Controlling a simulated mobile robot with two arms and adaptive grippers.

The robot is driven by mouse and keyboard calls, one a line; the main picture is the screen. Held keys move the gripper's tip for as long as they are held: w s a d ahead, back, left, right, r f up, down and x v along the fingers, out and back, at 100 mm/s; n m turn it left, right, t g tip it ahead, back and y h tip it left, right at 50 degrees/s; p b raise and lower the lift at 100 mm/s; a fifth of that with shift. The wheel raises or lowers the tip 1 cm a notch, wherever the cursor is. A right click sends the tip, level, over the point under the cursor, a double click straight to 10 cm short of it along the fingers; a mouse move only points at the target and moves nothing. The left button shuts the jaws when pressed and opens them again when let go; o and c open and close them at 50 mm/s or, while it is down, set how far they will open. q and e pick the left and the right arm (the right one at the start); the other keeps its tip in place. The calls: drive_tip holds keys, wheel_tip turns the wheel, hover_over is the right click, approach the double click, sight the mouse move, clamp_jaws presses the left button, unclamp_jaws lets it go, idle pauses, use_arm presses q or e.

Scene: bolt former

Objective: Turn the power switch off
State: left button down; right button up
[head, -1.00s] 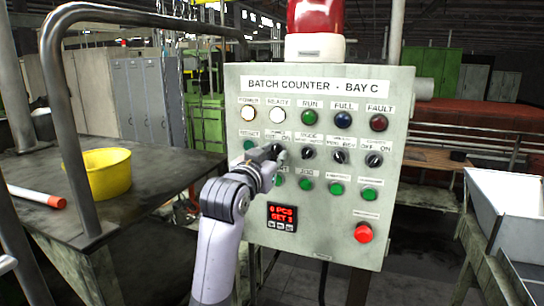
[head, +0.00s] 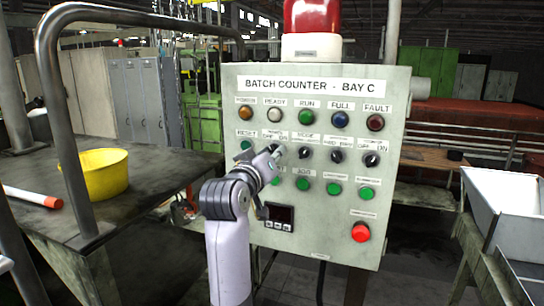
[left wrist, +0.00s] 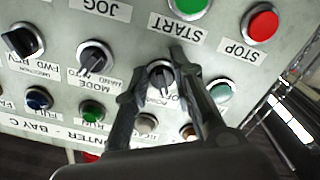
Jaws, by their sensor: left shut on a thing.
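The power switch (left wrist: 162,80) is a small black rotary knob in a metal ring on the grey control panel (head: 395,110). Its OFF/ON label is partly covered. My left gripper (head: 274,152) reaches in from the lower left in the head view and hides most of the switch. In the left wrist view my left gripper (left wrist: 158,68) has its two dark fingers on either side of the knob, shut on it. The power lamp (head: 246,113) and ready lamp (head: 275,115) are unlit, and the counter display (head: 280,213) is dark. My right gripper is not in view.
Other rotary knobs, such as the mode switch (head: 306,153), sit close to the right in the same row. Green buttons lie just below, with a red button (head: 361,232) lower right. A table with a yellow bowl (head: 101,174) and metal rails stands left.

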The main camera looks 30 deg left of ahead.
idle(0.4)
use_arm(q)
drive_tip(key=c, duration=1.5)
unclamp_jaws()
drive_tip(key=v, duration=0.7)
drive_tip(key=shift+s, duration=0.25)
